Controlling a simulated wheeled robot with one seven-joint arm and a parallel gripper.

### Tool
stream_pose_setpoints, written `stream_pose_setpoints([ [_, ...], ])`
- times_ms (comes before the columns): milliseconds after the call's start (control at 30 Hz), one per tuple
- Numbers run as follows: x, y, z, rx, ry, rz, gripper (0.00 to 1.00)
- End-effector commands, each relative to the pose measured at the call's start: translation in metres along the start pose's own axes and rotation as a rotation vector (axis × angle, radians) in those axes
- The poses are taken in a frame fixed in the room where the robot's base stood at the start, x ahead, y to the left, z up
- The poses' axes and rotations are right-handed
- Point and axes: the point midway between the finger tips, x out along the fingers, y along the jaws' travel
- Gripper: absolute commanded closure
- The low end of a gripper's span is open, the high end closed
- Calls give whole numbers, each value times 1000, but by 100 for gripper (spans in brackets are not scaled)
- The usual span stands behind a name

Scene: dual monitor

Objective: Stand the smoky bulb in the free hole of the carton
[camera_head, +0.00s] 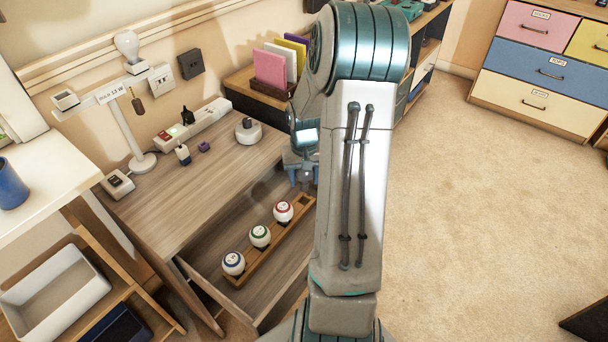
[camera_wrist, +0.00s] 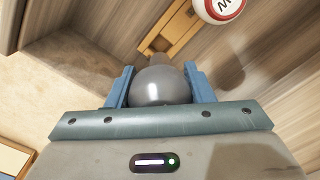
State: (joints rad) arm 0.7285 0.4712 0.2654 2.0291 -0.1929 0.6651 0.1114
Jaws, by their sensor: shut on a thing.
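The smoky bulb (camera_wrist: 160,86) is grey and rounded, held between the blue fingers of my gripper (camera_wrist: 162,88) in the wrist view. Its narrower end points away from the wrist, toward the wooden carton (camera_wrist: 196,38). In the head view the carton (camera_head: 274,243) lies in the low bay of the desk, with three white globes ringed red (camera_head: 283,211), green (camera_head: 260,235) and blue (camera_head: 233,262). My gripper (camera_head: 301,178) is above the carton's far end, beyond the red-ringed globe. My arm covers part of that end, and the bulb hides part of the opening; whether they touch is unclear.
The desk top (camera_head: 215,185) is left of my gripper, with a round white base (camera_head: 248,131) and a power strip (camera_head: 192,122). A folder rack (camera_head: 270,75) stands behind. The red-ringed globe (camera_wrist: 222,6) is close by the bulb. Open carpet (camera_head: 480,200) lies right.

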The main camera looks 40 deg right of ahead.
Motion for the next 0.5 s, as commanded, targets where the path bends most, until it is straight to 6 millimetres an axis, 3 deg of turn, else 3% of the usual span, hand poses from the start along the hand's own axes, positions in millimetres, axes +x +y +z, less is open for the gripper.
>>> stream_pose_setpoints([
  [200,26,-1,0,-1,0,0,75],
  [500,42,0,0,0,0,0,75],
])
